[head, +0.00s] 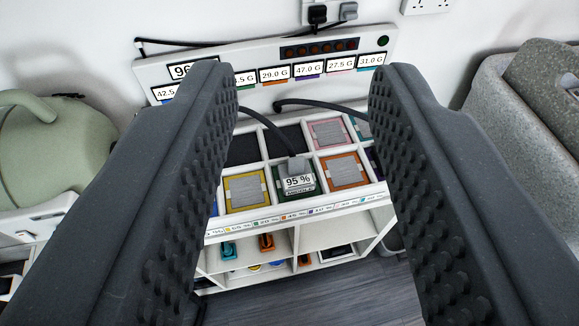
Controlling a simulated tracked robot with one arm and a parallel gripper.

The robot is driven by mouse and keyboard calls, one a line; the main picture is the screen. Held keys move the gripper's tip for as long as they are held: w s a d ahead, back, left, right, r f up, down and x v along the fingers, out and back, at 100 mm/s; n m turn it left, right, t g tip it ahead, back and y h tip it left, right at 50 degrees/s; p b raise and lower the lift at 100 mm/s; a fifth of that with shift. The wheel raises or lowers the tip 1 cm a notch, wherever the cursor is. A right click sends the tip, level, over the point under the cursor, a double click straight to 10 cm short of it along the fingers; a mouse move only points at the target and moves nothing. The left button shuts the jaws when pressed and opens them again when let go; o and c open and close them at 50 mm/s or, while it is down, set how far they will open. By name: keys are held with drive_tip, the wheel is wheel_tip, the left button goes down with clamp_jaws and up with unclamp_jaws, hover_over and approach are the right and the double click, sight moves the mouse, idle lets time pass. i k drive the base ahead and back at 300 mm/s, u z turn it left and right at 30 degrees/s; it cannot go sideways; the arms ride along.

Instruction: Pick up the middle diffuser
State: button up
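My gripper (301,80) is open and empty, its two dark, studded fingers wide apart on either side of the picture. Between and beyond them is a white rack (310,207) with square compartments. In its front row are a yellow framed square (246,190), a green one at the middle and an orange one (344,170). A grey piece with a "95 %" label (299,182) and a dark cable sits over the green one and hides much of it. A pink square (327,132) lies behind. I cannot tell which of these is called a diffuser.
A panel with several gram readouts (273,75) stands behind the rack. Small teal (229,250) and orange (267,242) items sit on the shelf below. A green rounded container (45,150) is at left, grey bins (520,120) at right.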

sight(296, 176)
drive_tip(key=u, duration=1.4)
drive_tip(key=k, duration=0.9)
drive_tip(key=z, duration=1.45)
drive_tip(key=i, duration=0.95)
